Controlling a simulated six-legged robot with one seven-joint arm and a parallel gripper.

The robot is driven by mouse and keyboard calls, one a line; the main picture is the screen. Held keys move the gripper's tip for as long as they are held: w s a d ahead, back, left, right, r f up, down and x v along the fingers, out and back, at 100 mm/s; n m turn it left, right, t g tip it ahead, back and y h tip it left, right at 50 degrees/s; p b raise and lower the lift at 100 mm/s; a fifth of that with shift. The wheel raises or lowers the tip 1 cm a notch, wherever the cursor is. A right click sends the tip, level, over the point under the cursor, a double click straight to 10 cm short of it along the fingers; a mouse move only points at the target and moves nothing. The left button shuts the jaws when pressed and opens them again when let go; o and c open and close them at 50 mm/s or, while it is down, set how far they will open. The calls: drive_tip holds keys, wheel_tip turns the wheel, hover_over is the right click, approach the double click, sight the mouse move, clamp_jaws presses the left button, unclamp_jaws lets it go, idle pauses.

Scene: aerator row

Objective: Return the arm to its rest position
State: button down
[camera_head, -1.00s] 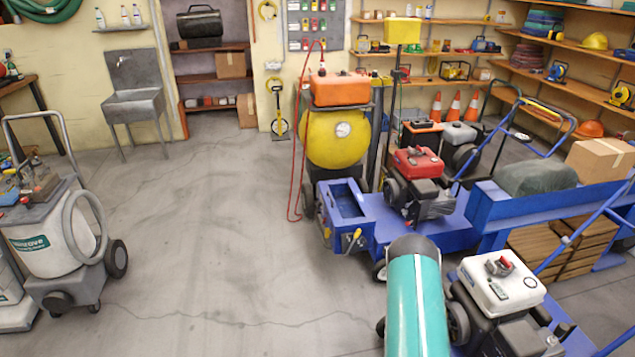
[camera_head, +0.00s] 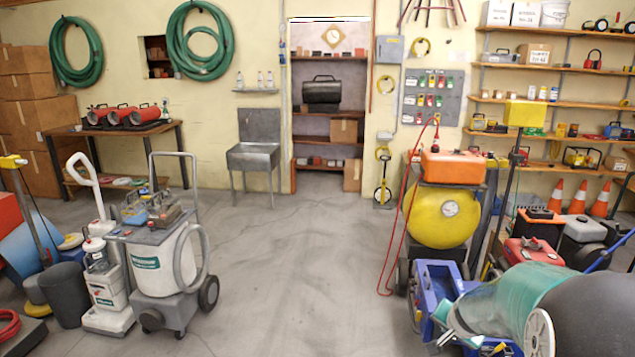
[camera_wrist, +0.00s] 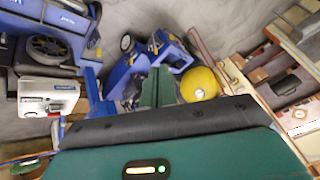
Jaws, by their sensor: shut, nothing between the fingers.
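My arm shows at the lower right of the head view as a teal and dark grey link, in front of the blue machine (camera_head: 432,290). I cannot make out my gripper's fingertips there. In the wrist view my gripper (camera_wrist: 158,88) shows as two green fingers side by side, shut with nothing between them. Beyond the fingers lie the blue machine (camera_wrist: 124,82) and the yellow tank (camera_wrist: 199,84); the gripper looks apart from both, though depth is hard to judge.
The yellow tank with an orange top (camera_head: 440,215) stands right, beside a red engine (camera_head: 530,252). A grey-white vacuum machine (camera_head: 165,260) stands left. The concrete floor (camera_head: 285,270) between them is clear back to the sink (camera_head: 253,160) and shelves.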

drive_tip(key=s+a+r+n+y, duration=0.2)
drive_tip(key=s+a+r+n, duration=0.3)
drive_tip(key=s+a+r, duration=0.65)
drive_tip(key=s+a+r+n, duration=0.2)
drive_tip(key=s, duration=0.6)
drive_tip(key=s+a+r+n+g, duration=0.1)
drive_tip(key=s+a+r+n, duration=0.1)
drive_tip(key=s, duration=0.5)
drive_tip(key=shift+s+a, duration=0.35)
drive_tip(key=shift+a, duration=0.15)
drive_tip(key=shift+d, duration=0.15)
